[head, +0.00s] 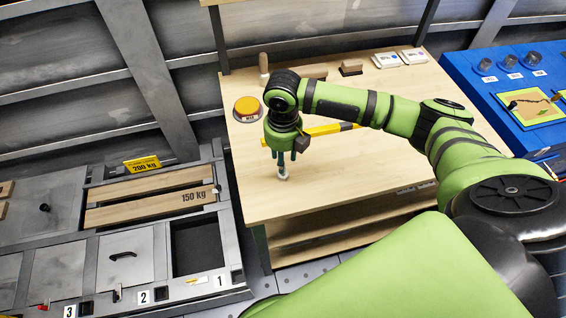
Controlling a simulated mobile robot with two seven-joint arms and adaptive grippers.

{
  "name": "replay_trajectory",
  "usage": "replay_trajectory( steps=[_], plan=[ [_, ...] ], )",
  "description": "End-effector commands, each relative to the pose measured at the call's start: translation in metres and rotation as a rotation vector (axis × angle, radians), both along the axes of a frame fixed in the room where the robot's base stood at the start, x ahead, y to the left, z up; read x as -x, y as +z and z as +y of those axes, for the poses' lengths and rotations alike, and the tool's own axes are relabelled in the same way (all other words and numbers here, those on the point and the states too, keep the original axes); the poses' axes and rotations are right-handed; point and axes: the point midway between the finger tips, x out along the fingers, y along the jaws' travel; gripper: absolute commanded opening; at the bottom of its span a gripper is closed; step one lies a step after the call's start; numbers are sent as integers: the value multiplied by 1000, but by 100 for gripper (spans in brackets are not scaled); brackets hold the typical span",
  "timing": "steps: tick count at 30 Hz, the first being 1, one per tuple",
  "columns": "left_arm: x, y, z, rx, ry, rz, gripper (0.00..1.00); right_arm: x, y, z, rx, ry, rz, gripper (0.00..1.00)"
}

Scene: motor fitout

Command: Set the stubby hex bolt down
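My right gripper (283,167) points down over the front left part of the wooden workbench (350,188). Its fingers are close together around a small silver-grey piece, which looks like the stubby hex bolt (282,176). Only the bolt's lower end shows below the fingertips. The bolt is at or just above the bench top; I cannot tell whether it touches. My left gripper is not in view.
A yellow bar (325,129) lies behind the gripper. A blue table (500,92) stands right. Metal bays with wooden slats (150,182) are left. The bench's front middle is clear.

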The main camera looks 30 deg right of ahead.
Motion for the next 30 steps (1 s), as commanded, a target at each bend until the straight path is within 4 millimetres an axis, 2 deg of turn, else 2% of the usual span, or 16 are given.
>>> replay_trajectory(
  steps=[6,13,18,25,30],
  plan=[
    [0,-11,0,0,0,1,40,-1,48,0,0,0,-6,40],
    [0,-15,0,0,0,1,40,-1,81,0,-2,0,-2,40],
    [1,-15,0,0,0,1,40,0,88,0,0,-1,0,40],
    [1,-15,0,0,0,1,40,0,89,0,-1,-1,1,40],
    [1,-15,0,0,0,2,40,5,76,13,-20,-52,-5,40]
  ],
)
